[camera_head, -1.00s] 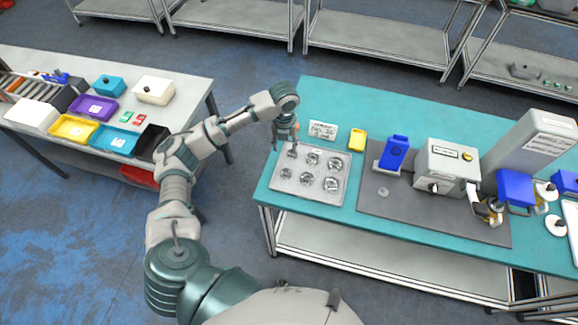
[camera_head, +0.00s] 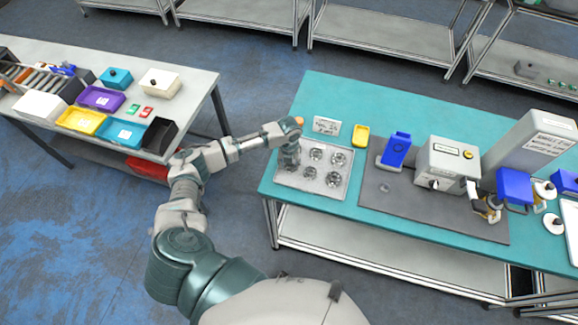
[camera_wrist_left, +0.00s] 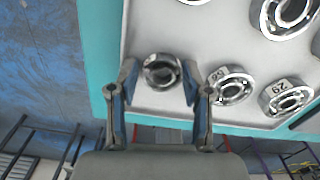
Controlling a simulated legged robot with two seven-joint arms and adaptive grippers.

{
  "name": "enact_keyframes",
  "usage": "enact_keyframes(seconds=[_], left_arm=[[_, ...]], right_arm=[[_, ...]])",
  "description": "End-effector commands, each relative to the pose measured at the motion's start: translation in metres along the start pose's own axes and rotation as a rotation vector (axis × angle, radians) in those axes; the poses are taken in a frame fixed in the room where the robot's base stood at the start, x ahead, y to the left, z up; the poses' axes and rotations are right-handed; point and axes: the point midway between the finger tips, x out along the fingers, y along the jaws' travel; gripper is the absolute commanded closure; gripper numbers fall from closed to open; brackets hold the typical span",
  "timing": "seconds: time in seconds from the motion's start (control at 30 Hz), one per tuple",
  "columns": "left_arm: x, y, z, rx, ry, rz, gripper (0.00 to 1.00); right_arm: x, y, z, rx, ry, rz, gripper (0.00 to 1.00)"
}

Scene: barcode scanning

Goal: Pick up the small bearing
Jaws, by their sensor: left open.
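A light grey tray (camera_head: 297,184) on the teal table holds several shiny metal ring bearings. My left gripper (camera_head: 289,158) is over the left side of the tray and hides part of it in the head view. In the left wrist view the gripper (camera_wrist_left: 160,82) is open, with one finger on each side of a small bearing (camera_wrist_left: 161,71) near the tray's edge. There are visible gaps between the fingers and the bearing; I cannot tell how far above the tray the tips are. My right gripper is not in view.
A neighbouring bearing (camera_wrist_left: 230,85) lies close beside one finger. A blue device (camera_head: 396,150) and a grey machine (camera_head: 448,160) stand to the right on a dark mat (camera_head: 410,212).

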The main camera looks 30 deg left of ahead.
Motion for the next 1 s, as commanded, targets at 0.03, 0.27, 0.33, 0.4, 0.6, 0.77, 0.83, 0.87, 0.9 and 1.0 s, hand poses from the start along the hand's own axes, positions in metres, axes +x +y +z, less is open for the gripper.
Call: enact_keyframes(seconds=[0.03,0.27,0.33,0.4,0.6,0.77,0.83,0.87,0.9,1.0], left_arm=[[0.002,0.001,0.0,0.0,0.001,0.003,0.51],[0.002,0.0,-0.002,-0.001,-0.001,0.004,0.61],[0.002,0.0,-0.001,-0.001,0.0,0.004,0.78],[0.002,0.0,-0.001,0.0,0.0,0.003,0.94],[0.002,0.001,-0.001,0.0,0.001,0.002,0.94],[-0.002,0.001,0.0,-0.001,0.0,0.001,0.94],[-0.006,0.001,0.0,-0.001,-0.001,0.001,0.94],[-0.009,0.001,0.0,-0.001,-0.001,0.001,0.94],[-0.013,0.001,0.0,-0.001,-0.001,0.001,0.94],[-0.026,0.001,0.0,0.0,-0.003,0.0,0.94]], right_arm=[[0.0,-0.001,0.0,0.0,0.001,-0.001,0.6],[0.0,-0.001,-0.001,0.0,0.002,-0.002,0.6],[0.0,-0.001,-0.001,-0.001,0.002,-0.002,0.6],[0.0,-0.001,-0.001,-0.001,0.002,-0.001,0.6],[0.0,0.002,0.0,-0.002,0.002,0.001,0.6],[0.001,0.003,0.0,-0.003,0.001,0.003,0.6],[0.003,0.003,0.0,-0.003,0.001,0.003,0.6],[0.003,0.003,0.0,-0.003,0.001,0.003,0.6],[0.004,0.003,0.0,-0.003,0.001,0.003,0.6],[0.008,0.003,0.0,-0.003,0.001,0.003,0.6]])
